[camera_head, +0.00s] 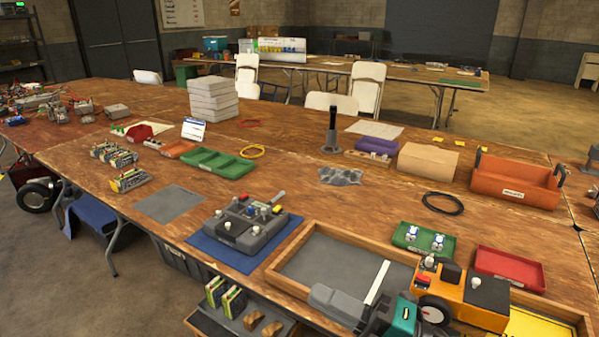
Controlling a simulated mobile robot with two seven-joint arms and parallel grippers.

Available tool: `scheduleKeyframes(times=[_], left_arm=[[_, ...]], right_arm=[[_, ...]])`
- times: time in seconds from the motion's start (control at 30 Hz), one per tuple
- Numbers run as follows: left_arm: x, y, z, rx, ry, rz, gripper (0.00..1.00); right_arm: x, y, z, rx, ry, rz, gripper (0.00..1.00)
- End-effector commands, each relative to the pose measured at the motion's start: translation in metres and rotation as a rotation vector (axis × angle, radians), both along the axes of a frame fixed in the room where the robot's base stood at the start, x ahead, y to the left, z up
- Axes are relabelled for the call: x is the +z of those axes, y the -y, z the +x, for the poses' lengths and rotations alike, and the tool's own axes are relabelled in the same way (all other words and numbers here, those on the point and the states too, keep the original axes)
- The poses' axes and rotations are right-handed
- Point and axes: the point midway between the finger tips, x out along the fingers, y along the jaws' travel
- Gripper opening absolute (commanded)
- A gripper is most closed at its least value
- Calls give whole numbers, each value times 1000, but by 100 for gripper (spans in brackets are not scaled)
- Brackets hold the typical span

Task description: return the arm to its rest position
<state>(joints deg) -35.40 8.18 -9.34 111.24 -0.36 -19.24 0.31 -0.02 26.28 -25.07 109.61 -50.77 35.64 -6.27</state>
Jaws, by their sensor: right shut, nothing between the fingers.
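My left gripper is not in view.
A grey control box (240,228) on a blue mat (205,247) stands left of the tray. Green (408,243) and red (510,268) trays lie behind the vehicle. A black cable coil (443,203) lies further back. The table middle (290,195) has bare wood.

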Motion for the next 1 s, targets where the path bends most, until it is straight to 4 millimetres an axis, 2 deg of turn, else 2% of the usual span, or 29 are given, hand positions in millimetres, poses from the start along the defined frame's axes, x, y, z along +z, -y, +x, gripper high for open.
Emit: scheduleKeyframes(times=[0.07, 0.13, 0.2, 0.3, 0.4, 0.5, 0.63, 0.87, 1.0], left_arm=[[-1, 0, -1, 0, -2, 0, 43], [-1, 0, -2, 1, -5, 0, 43], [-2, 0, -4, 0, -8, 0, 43], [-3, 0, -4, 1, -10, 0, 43], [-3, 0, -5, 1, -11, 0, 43], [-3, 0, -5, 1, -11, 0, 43], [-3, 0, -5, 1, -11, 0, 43], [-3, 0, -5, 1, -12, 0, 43], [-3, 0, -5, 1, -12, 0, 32]], right_arm=[[-20, 24, 14, -185, -258, 189, 0], [-51, 52, 23, -352, -494, 337, 0], [-94, 80, 19, -514, -745, 470, 0], [-155, 110, -4, -704, -1056, 611, 0], [-201, 125, -35, -836, -1292, 703, 0], [-232, 133, -63, -921, -1455, 759, 0], [-249, 136, -82, -972, -1559, 794, 0], [-252, 136, -85, -980, -1577, 798, 0], [-252, 136, -85, -979, -1575, 798, 0]])
